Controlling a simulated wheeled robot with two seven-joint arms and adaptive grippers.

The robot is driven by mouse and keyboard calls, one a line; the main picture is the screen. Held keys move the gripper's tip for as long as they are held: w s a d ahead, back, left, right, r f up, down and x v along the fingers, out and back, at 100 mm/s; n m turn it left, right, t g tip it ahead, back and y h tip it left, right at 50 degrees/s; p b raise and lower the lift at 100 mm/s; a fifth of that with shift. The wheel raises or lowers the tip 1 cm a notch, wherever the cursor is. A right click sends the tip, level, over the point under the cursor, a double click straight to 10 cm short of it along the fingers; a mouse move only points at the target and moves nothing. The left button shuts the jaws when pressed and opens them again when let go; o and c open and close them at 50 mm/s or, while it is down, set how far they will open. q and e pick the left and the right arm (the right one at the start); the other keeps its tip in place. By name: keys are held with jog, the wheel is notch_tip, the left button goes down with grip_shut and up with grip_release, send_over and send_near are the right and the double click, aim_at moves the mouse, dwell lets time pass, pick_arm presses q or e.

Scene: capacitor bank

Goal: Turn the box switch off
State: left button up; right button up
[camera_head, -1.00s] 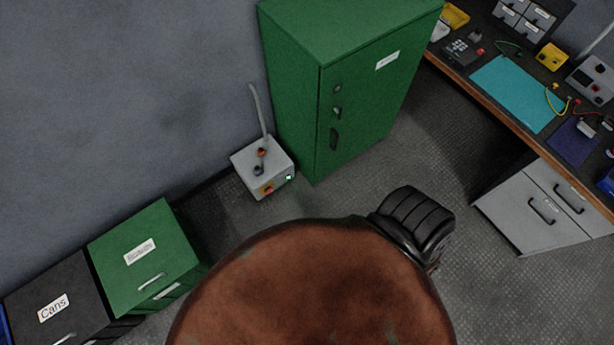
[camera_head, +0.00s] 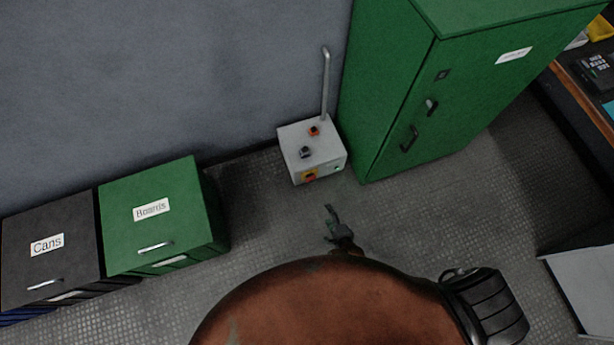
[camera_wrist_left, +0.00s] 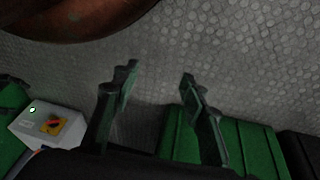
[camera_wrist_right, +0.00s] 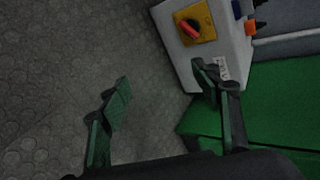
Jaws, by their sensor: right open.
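The grey switch box (camera_head: 300,139) stands on the floor between the wall and the green cabinet. A red rotary switch on a yellow plate (camera_head: 309,174) is on its front; it shows close up in the right wrist view (camera_wrist_right: 195,25). A small lamp glows green beside it in the left wrist view (camera_wrist_left: 32,110). My right gripper (camera_head: 333,216) is open and empty, in front of and apart from the box. In the right wrist view its right finger overlaps the box's lower edge. My left gripper (camera_wrist_left: 157,82) is open and empty, seen only in its own wrist view.
The green cabinet (camera_head: 400,150) stands directly right of the box. A green "Boards" bin (camera_head: 150,230) and a black "Cans" bin (camera_head: 50,260) stand along the wall at left. A workbench (camera_head: 585,100) is at the right.

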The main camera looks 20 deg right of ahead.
jog(key=w+a+f+m+t+h+b, duration=0.1)
jog(key=w+a+f+m+t+b, duration=0.15)
jog(key=w+m+b, duration=0.35)
pick_arm(q)
jog(key=w+d+r+t+h+b, duration=0.1)
jog(key=w+d+r+b, duration=0.15)
jog(key=w+r, duration=0.3)
pick_arm(e)
jog(key=m+h, duration=0.2)
jog(key=m, duration=0.4)
send_near(311, 180)
jog(key=w, duration=0.1)
pick_arm(q)
jog(key=shift+w+d+f+t+b, duration=0.15)
jog(key=shift+w+f+t+b, duration=0.3)
jog(key=shift+f, duration=0.3)
jog(key=shift+w+d+f+t+b, duration=0.1)
jog(key=shift+w+f+t+b, duration=0.25)
jog(key=shift+f+b, duration=0.3)
jog(key=shift+w+d+f+t+b, duration=0.15)
jog(key=shift+w+f+t+b, duration=0.2)
jog(key=shift+f, duration=0.5)
pick_arm(e)
jog(key=shift+x, duration=4.2)
jog(key=shift+f, duration=0.15)
jog(key=shift+s, duration=0.1)
jog(key=c, duration=1.2)
